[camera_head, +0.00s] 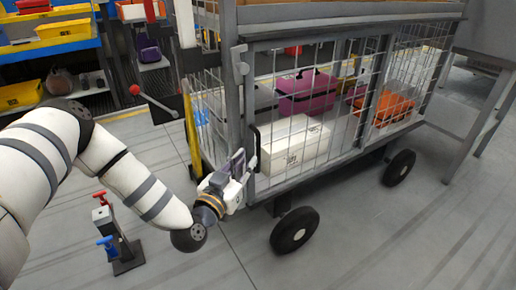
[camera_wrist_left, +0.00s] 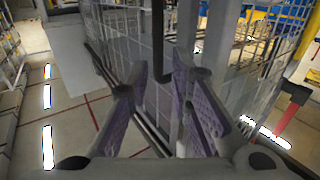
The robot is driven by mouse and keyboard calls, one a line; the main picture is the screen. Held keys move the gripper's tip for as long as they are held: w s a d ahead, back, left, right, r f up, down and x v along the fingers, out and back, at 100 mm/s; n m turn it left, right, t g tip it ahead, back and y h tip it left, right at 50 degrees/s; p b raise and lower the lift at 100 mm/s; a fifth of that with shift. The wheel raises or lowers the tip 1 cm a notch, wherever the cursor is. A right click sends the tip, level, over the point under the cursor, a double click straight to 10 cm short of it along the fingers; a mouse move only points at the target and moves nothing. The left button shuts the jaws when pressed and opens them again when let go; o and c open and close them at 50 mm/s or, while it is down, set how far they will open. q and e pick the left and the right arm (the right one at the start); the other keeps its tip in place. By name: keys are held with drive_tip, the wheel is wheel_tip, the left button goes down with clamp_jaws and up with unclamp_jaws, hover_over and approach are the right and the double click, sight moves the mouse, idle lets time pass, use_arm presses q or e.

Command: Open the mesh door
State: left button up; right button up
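The mesh door (camera_head: 345,125) is a grey-framed wire panel on the long side of a wheeled cage cart, and it appears closed. My left gripper (camera_head: 245,163) is at the handle. In the left wrist view its purple-padded fingers (camera_wrist_left: 160,72) are apart, with the handle's end lined up with the gap between them. I cannot tell whether they touch it. My right gripper is not in view.
Inside the cart are a white box (camera_head: 294,145), a magenta case (camera_head: 307,92) and an orange item (camera_head: 392,107). A red-knobbed lever (camera_head: 135,90) is left of the cart. A small stand with red and blue handles (camera_head: 122,250) is on the floor.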

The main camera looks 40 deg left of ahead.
sight(257, 149)
use_arm(q)
drive_tip(key=w, duration=0.2)
drive_tip(key=w+a, duration=0.1)
drive_tip(key=w, duration=0.2)
drive_tip(key=w+b, duration=0.1)
drive_tip(key=w, duration=0.1)
drive_tip(key=shift+w+a+f, duration=0.1)
drive_tip(key=shift+w+a, duration=0.05)
drive_tip(key=shift+w, duration=0.1)
clamp_jaws()
